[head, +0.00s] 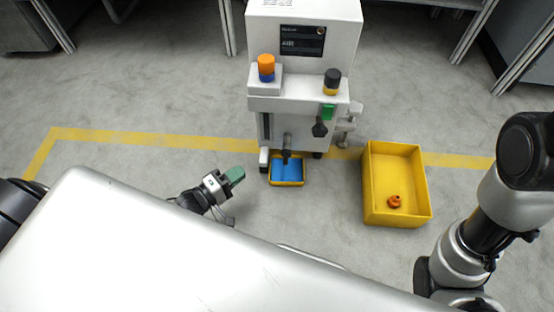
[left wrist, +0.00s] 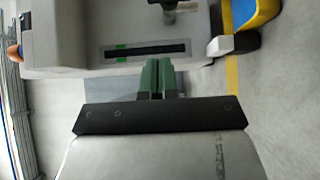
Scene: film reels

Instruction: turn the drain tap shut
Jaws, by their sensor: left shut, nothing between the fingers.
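The white machine (head: 303,100) stands on the floor ahead. A dark tap (head: 286,152), which looks like the drain tap, juts from its lower front above a small yellow tray with a blue inside (head: 286,182). In the left wrist view only part of the dark tap (left wrist: 168,5) shows at the top edge; its turn position cannot be told. My left gripper (head: 235,176) has green fingers, shut and empty, to the left of the tap and apart from it. Its fingertips (left wrist: 157,65) overlap the machine's front near a dark slot in the left wrist view. My right gripper does not show.
A yellow bin (head: 372,195) with a small orange part (head: 394,201) inside stands to the right. The machine carries an orange-and-blue cap (head: 266,67), a black-and-yellow cap (head: 332,80) and a black knob (head: 320,129). Floor between tray and bin is clear.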

